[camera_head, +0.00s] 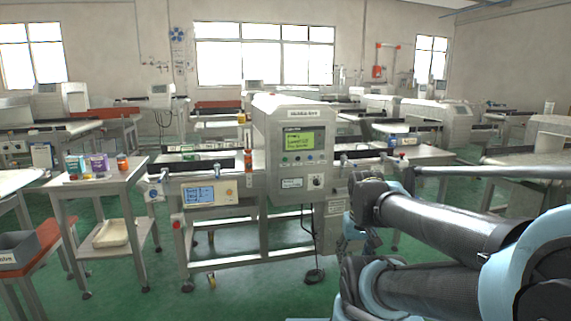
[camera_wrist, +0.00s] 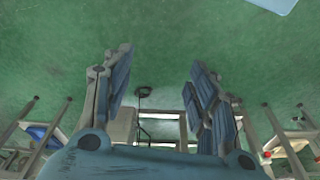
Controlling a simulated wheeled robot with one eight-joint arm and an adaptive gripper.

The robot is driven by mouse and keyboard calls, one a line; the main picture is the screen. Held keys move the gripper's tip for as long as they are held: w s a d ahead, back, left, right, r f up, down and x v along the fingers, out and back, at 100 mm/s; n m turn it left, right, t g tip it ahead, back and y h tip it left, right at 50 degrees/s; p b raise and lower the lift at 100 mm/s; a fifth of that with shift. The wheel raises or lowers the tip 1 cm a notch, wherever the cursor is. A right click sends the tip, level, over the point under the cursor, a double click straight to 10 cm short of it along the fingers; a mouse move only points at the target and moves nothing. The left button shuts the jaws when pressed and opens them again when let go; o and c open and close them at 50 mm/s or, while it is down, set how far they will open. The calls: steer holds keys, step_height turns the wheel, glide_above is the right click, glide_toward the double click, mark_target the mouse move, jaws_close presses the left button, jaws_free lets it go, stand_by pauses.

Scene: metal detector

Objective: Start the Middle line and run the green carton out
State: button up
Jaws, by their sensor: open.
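The metal detector (camera_head: 292,145) stands in mid-view, a grey housing with a lit green screen (camera_head: 300,142) and a row of small buttons below it. Its conveyor (camera_head: 165,168) runs left and right through the housing. A small green thing (camera_head: 188,151) shows on the belt left of the housing, too small to tell for sure as the green carton. A control panel (camera_head: 210,193) with a blue screen and an orange knob is on the conveyor's front. My gripper (camera_wrist: 160,78) is open and empty in the wrist view, pointing down over the floor.
A side table (camera_head: 100,183) at left bears several cans and a purple box (camera_head: 99,163), with a pale tray (camera_head: 111,234) below. A grey bin (camera_head: 18,250) sits on a red stand at far left. More machines stand behind. Green floor is open in front of the conveyor.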

jaws_close()
stand_by(1.2)
